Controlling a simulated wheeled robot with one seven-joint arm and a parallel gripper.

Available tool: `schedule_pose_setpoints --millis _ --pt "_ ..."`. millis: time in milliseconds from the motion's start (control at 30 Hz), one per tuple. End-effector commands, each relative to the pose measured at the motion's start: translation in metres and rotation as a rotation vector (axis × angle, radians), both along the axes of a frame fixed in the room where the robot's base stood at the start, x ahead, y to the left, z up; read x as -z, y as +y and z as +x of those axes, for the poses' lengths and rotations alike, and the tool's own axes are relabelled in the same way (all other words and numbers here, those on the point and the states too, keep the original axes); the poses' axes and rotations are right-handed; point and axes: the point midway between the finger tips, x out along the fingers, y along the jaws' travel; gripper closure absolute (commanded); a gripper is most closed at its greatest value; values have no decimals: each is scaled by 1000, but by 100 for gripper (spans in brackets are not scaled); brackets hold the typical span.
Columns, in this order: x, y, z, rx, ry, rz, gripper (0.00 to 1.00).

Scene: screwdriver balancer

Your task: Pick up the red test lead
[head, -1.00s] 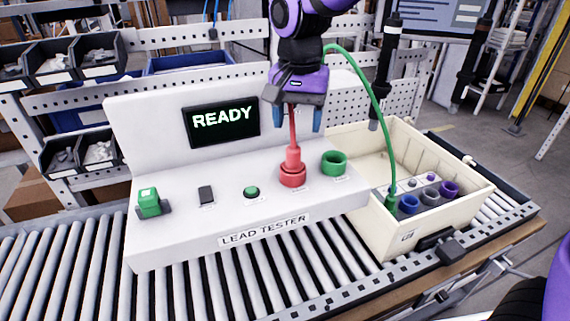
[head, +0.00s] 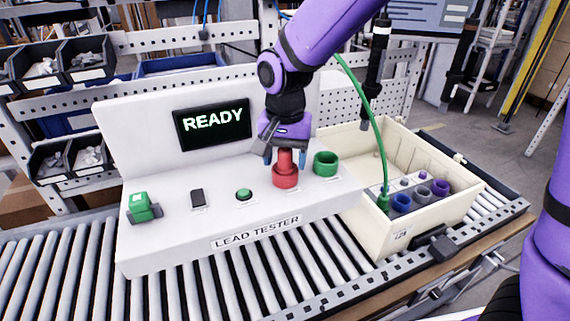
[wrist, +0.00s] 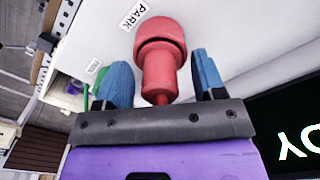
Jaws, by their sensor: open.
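The red test lead (head: 285,161) stands upright in the red socket (head: 285,182) on the white lead tester. In the wrist view its red plug (wrist: 160,75) shows between the two blue fingertips, with a gap on each side. My gripper (head: 284,157) is over the lead from above, open, with a finger on either side of it. The lead's upper part is hidden behind the gripper body in the head view.
The tester (head: 150,245) has a READY screen (head: 212,123), a green button (head: 244,194), a black switch (head: 197,198) and an empty green socket (head: 326,163). A cream bin (head: 375,245) to the right holds a green lead (head: 380,140) and several coloured sockets.

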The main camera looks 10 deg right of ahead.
Motion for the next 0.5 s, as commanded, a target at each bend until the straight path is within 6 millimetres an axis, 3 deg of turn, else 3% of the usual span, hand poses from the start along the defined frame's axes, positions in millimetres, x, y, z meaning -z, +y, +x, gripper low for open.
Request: schedule_pose_setpoints --millis 67,300,500 --pt "0 0 0 0 0 0 39" --pt "0 0 0 0 0 0 92" --pt "-1 0 0 0 0 0 92"
